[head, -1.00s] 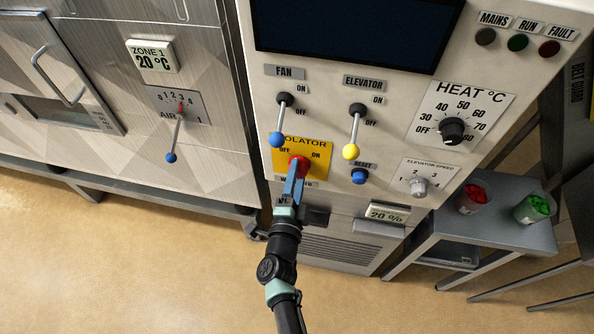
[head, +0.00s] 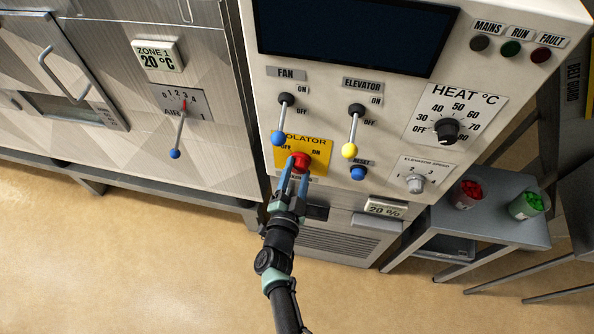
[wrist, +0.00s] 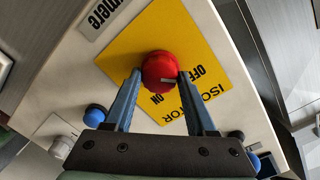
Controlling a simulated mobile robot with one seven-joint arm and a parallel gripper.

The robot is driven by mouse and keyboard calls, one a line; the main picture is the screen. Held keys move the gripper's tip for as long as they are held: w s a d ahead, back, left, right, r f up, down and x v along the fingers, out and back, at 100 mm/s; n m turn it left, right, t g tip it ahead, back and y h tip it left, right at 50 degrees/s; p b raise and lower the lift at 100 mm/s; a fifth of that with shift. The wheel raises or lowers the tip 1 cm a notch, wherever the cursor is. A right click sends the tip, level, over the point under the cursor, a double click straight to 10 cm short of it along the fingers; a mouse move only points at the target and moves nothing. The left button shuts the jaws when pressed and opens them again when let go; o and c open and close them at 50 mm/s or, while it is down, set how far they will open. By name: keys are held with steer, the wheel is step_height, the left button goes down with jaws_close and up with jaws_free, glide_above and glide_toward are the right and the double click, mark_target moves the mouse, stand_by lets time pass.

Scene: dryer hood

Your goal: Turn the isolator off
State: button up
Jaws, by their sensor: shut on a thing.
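The isolator is a red round knob (head: 299,161) on a yellow plate (head: 320,152) marked OFF on the left and ON on the right. My gripper (head: 296,170) reaches it from below, its blue fingers on either side of the knob. In the wrist view the fingers (wrist: 158,84) are shut on the red knob (wrist: 159,67). A small pale mark on the knob faces the side where OFF and ON are printed on the yellow plate (wrist: 190,45); I cannot tell exactly which it points at. My gripper hides part of the plate's lower edge.
Just above stand the blue-tipped fan lever (head: 279,137) and the yellow-tipped elevator lever (head: 349,150). The blue reset button (head: 358,173) is to the right. A grey side table (head: 500,228) with red and green containers stands at the right. Floor below is clear.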

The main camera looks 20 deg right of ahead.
steer(key=o, duration=1.4)
steer(key=shift+c, duration=0.2)
steer(key=shift+s+a, duration=0.1)
steer(key=p+v, duration=0.1)
steer(key=v, duration=1.1)
steer(key=shift+s+a, duration=0.2)
steer(key=shift+s, duration=0.1)
